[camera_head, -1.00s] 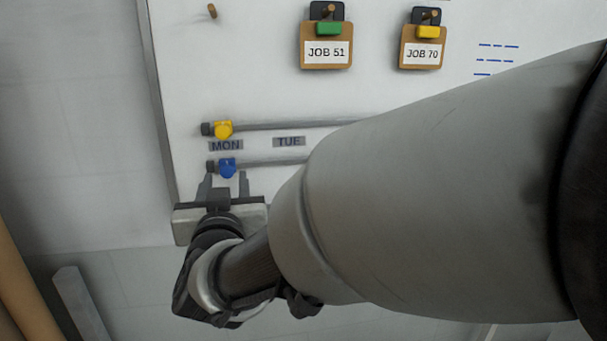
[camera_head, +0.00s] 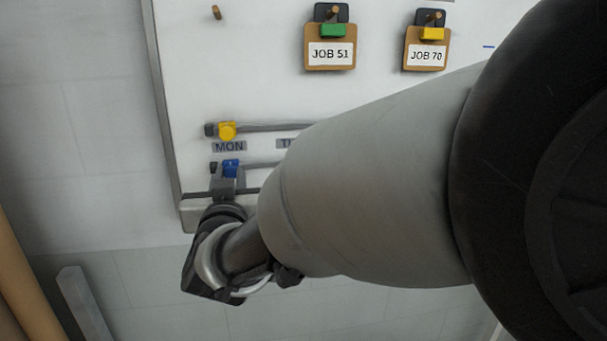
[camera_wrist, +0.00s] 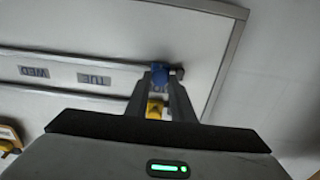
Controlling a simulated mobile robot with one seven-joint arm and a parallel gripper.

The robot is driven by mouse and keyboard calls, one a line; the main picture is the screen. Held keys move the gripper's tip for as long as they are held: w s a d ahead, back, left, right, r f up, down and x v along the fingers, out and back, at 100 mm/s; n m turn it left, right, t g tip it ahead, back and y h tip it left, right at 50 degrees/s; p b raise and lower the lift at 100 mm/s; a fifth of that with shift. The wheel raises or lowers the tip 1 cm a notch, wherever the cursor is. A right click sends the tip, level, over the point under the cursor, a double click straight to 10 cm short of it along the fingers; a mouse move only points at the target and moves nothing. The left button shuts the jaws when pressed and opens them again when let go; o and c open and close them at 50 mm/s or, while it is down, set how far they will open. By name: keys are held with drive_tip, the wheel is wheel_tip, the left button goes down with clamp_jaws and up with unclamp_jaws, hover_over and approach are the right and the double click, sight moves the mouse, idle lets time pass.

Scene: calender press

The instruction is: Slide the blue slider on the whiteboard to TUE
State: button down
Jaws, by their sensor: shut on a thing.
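The blue slider (camera_head: 231,167) sits on the lower rail at its left end, just below the MON label (camera_head: 229,146). It also shows in the wrist view (camera_wrist: 160,74), between the tips of my gripper. My gripper (camera_head: 228,178) is shut on the blue slider from below, and its fingers cover part of it. The whiteboard (camera_head: 260,90) carries both rails.
A yellow slider (camera_head: 227,130) sits on the upper rail (camera_head: 270,126) just above MON. JOB 51 (camera_head: 330,50) and JOB 70 (camera_head: 427,52) tags hang higher up. The board's left frame edge (camera_head: 161,100) is close to the rail ends. My arm hides the board's right part.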

drive_tip(key=w+d+b, duration=0.3)
drive_tip(key=d+b, duration=0.2)
drive_tip(key=d, duration=0.7)
drive_tip(key=shift+d+b, duration=0.3)
drive_tip(key=shift+d, duration=0.05)
drive_tip(key=c, duration=1.5)
unclamp_jaws()
drive_tip(key=shift+c, duration=0.2)
drive_tip(key=shift+s, duration=0.1)
